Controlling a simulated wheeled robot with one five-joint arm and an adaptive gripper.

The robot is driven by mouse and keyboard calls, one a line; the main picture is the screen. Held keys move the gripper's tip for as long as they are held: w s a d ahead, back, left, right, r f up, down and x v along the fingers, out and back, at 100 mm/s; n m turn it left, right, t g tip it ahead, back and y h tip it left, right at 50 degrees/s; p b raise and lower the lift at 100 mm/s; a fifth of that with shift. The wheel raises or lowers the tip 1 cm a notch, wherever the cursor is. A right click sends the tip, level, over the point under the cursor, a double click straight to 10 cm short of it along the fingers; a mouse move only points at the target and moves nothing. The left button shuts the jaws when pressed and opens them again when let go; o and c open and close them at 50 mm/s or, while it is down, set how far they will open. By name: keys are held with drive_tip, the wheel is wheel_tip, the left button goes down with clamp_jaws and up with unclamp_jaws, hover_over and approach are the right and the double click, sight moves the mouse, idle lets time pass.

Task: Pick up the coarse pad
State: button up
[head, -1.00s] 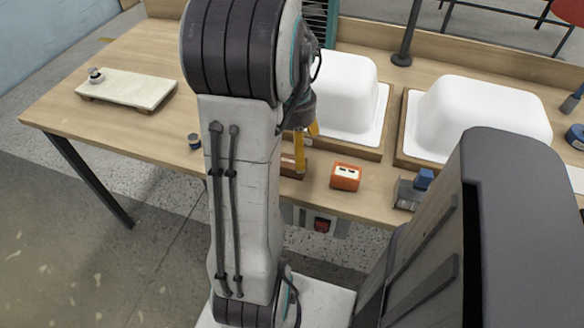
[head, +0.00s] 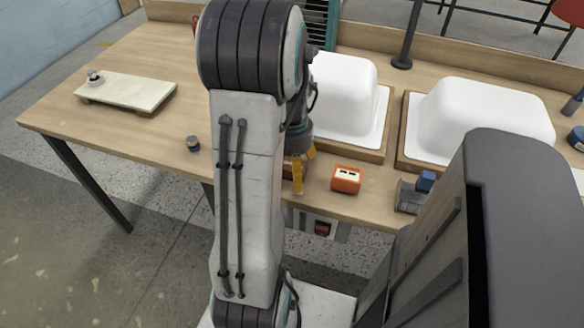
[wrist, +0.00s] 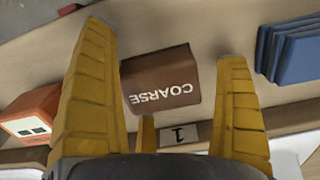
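The coarse pad (wrist: 160,78) is a brown block with "COARSE" printed in white, lying on the wooden bench. In the head view the pad (head: 288,168) is mostly hidden behind my arm and a finger; only a brown bit shows. My gripper (head: 304,172) points down there, just over the pad. It is open and empty; the exact height above the pad cannot be told.
An orange box (head: 346,179) stands close to the right of my gripper and also shows in the wrist view (wrist: 32,112). Dark blue sheets (wrist: 292,50) lie on the pad's other side. White tub shells (head: 345,95) stand behind.

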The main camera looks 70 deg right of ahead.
drive_tip(key=c, duration=1.5)
drive_tip(key=shift+o, duration=0.2)
drive_tip(key=shift+r, duration=0.15)
drive_tip(key=shift+r, duration=0.65)
drive_tip(key=r, duration=0.1)
drive_tip(key=r+p, duration=0.1)
drive_tip(key=r, duration=0.1)
drive_tip(key=shift+a, duration=0.3)
drive_tip(key=a+r, duration=0.2)
drive_tip(key=a, duration=0.1)
drive_tip(key=w+a+r, duration=0.1)
drive_tip(key=a+r, duration=0.1)
drive_tip(key=a, duration=0.2)
drive_tip(key=a+r, duration=0.2)
drive_tip(key=a, duration=0.2)
drive_tip(key=shift+w+r+p, duration=0.2)
drive_tip(key=shift+r+p, duration=0.05)
drive_tip(key=shift+p, duration=0.1)
